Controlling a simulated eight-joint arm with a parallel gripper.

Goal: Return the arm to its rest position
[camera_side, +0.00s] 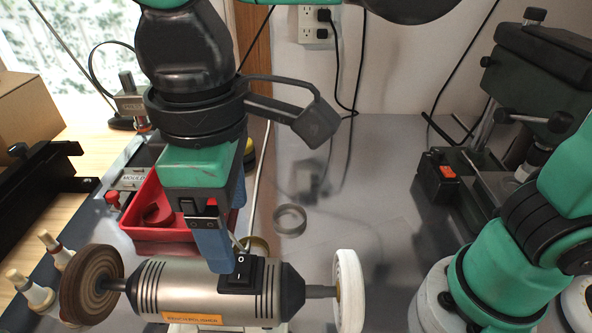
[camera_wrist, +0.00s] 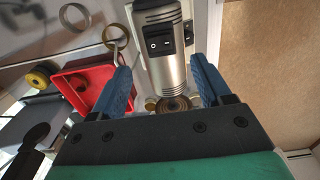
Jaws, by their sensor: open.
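My gripper (camera_side: 221,258) hangs pointing down at the grey bench polisher (camera_side: 163,287). Its blue fingers are spread apart with nothing held between them. In the side view the near fingertip overlaps the polisher's body beside the black switch box (camera_side: 243,275); I cannot tell whether it touches. In the wrist view my gripper (camera_wrist: 159,63) shows both fingers, with the polisher (camera_wrist: 166,70) beyond and between them. The far finger is partly hidden in the side view.
A brown wheel (camera_side: 90,285) and a white wheel (camera_side: 348,290) flank the polisher. A red tray (camera_side: 150,233) stands behind it, with a metal ring (camera_side: 290,220) to the right. A dark machine (camera_side: 545,60) stands at the back right. The grey bench in the middle is mostly clear.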

